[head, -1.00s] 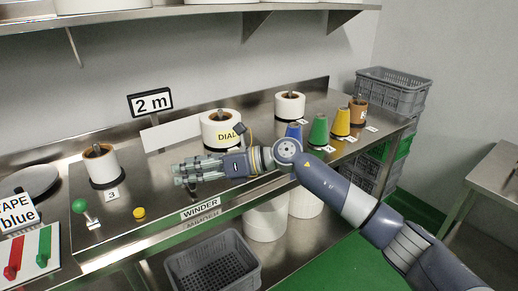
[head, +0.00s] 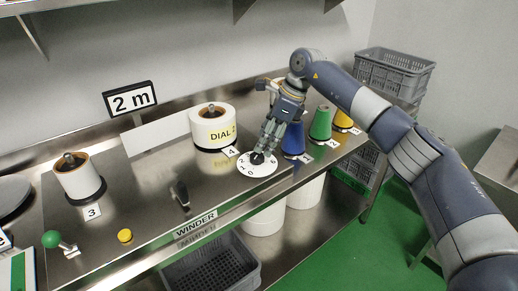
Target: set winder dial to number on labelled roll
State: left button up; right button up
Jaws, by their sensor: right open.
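The winder dial (head: 252,169) is a white disc with numbers and a dark knob at its centre, lying on the steel bench top. My right gripper (head: 262,152) points down over the dial with its fingertips at the knob. It is open, and whether the fingers touch the knob is unclear. The WINDER label (head: 196,224) is on the bench's front edge. My left gripper is out of view.
A white roll (head: 79,178) stands at the left behind a card marked 3. A green-knobbed lever (head: 51,240), a yellow button (head: 125,236) and a black handle (head: 182,194) are on the bench. Blue (head: 293,140), green (head: 321,122) and yellow cones stand right of the dial.

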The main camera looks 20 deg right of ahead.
aim_at(257, 155)
jog(key=x, duration=0.3)
jog(key=shift+w+f, duration=0.25)
jog(key=shift+p+x, duration=0.4)
jog(key=shift+x, duration=0.7)
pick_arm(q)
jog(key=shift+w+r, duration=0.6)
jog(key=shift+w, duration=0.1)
pick_arm(e)
jog(key=c, duration=1.1)
